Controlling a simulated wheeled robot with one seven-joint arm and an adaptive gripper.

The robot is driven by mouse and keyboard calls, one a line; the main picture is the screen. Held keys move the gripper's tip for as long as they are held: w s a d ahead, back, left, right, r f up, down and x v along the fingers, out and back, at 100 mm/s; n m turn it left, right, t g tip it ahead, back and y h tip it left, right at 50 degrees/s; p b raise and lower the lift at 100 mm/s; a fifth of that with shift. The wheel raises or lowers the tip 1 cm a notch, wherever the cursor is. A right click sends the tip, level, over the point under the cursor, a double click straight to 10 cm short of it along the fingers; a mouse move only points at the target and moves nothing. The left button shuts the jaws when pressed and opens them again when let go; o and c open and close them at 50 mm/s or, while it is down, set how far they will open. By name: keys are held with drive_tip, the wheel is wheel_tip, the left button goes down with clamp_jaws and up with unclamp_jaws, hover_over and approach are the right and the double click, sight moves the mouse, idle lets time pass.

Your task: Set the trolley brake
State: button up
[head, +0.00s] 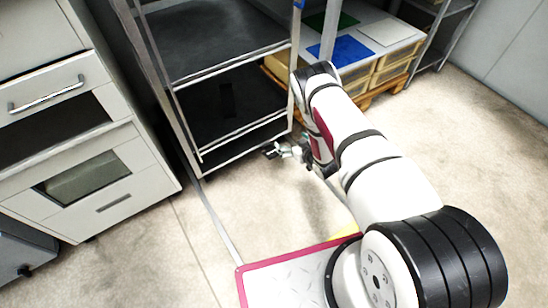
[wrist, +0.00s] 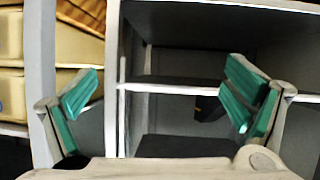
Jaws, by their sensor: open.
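The trolley (head: 232,70) is a grey metal frame with dark shelves at the upper middle of the head view. In the wrist view its pale frame (wrist: 122,100) and shelf edges fill the middle. My gripper (head: 272,152) is low, beside the trolley's lower right front corner. In the wrist view my gripper (wrist: 160,100) is open and empty, its green-padded fingers spread left and right with the trolley beyond them. A small dark object (wrist: 208,108) shows by the right finger; I cannot tell what it is. I cannot make out the brake in either view.
A grey cabinet (head: 70,120) with drawers stands left of the trolley. A pallet (head: 375,98) with yellowish crates (head: 393,68) and blue and green sheets (head: 350,50) is behind right. A red-edged plate (head: 295,280) is at the bottom. The floor (head: 460,150) at right is open.

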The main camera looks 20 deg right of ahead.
drive_tip(key=y+b, duration=0.1)
drive_tip(key=b, duration=0.1)
approach(277, 155)
drive_tip(key=shift+t, duration=0.3)
drive_tip(key=b+x, duration=0.2)
drive_tip(key=x, duration=0.1)
drive_tip(key=b+x, duration=0.2)
drive_tip(key=x, duration=0.2)
drive_tip(key=b+x, duration=0.2)
drive_tip(key=x, duration=0.2)
drive_tip(key=shift+w+a+f, duration=0.1)
drive_tip(key=shift+f, duration=0.3)
drive_tip(key=shift+w+a+f, duration=0.1)
drive_tip(key=shift+w+a, duration=0.05)
drive_tip(key=shift+w, duration=0.4)
drive_tip(key=c, duration=1.7)
drive_tip(key=shift+s, duration=0.1)
